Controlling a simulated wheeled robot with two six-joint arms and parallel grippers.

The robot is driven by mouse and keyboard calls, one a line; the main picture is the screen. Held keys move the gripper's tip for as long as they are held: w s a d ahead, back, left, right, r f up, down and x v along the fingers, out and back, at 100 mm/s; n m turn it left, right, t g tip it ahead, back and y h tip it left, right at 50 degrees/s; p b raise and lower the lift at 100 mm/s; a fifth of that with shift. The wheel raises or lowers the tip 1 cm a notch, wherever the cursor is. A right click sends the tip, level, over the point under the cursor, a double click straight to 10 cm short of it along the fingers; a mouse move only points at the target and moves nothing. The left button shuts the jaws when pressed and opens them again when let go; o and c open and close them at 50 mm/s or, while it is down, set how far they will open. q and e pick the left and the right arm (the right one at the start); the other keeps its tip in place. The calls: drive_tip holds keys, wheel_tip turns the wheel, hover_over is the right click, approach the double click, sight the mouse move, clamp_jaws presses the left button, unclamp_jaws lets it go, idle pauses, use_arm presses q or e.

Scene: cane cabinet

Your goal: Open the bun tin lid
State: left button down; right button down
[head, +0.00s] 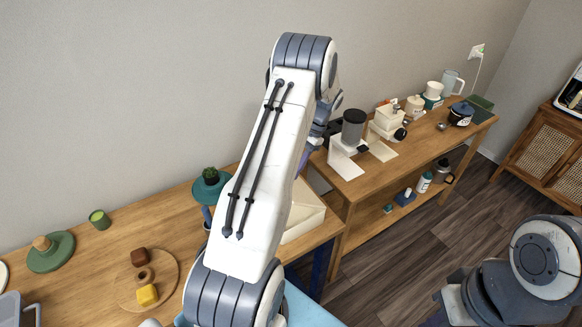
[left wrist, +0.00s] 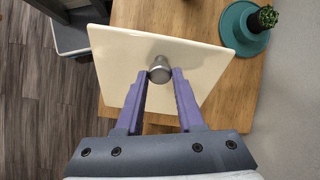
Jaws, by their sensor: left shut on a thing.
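The bun tin lid (left wrist: 125,62) is a cream square panel with a round silver knob (left wrist: 160,70) in its middle. My left gripper (left wrist: 159,77) is shut on the knob, one purple finger on each side, in the left wrist view. The lid hides what lies under it, so I cannot tell there whether it rests on the tin. In the head view, the cream bun tin (head: 303,214) is partly hidden behind my left arm, and the left fingertips are hidden. My right arm shows at the lower right, but its gripper is not in view.
A teal stand (head: 226,186) with a small cactus (head: 210,175) is left of the tin. A round board (head: 125,292) with small blocks lies at the front left. A lower bench (head: 345,187) with coffee gear stands to the right.

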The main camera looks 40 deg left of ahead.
use_arm(q)
drive_tip(key=shift+w+d, duration=0.15)
drive_tip(key=shift+w, duration=0.15)
drive_tip(key=c, duration=0.5)
unclamp_jaws()
drive_tip(key=shift+d+f, duration=0.1)
drive_tip(key=shift+c, duration=0.2)
drive_tip(key=shift+s, duration=0.1)
drive_tip(key=shift+w+r+b, duration=0.3)
drive_tip(key=shift+r, duration=0.2)
drive_tip(key=b+v, duration=0.2)
drive_tip(key=v, duration=0.7)
drive_tip(key=shift+r, duration=0.2)
